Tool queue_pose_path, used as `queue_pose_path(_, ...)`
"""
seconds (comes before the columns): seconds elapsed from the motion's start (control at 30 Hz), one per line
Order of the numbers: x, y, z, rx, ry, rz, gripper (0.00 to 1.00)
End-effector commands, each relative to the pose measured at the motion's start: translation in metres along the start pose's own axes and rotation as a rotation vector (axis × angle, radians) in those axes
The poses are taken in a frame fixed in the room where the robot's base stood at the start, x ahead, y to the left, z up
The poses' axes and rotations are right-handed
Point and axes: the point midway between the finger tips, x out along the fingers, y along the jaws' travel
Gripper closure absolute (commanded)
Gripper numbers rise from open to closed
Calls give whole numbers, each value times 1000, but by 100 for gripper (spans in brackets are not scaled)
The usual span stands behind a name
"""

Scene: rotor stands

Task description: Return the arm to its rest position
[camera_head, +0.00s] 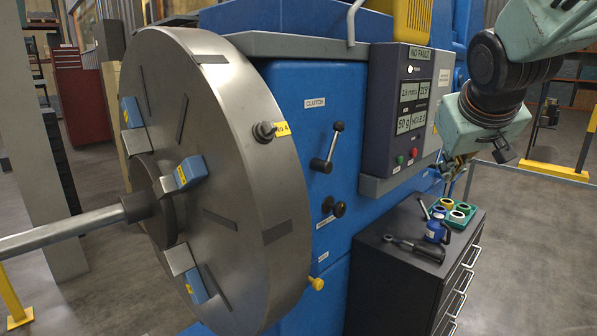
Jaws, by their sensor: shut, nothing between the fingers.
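My arm reaches in from the upper right, with its pale green and black wrist bent downward. My gripper (452,172) hangs at the wrist's lower end, above the back of the dark tool cabinet (392,276). The gripper is small in view and partly covered by the wrist; it looks shut and empty. It appears apart from the things on the cabinet top.
A large steel faceplate (225,150) with blue jaws fills the left, on a blue machine (330,95). A control panel (408,100) is close left of my wrist.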

Motion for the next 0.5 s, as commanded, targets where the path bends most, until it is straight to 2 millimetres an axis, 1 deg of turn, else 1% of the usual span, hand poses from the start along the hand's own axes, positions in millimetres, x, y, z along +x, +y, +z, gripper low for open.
queue_pose_path(0.03,-9,-6,11,5,-10,-5,100)
queue_pose_path(0.1,-19,-13,25,12,-28,-12,100)
queue_pose_path(0.27,-43,-28,60,28,-69,-30,100)
queue_pose_path(0.5,-78,-52,114,51,-130,-62,100)
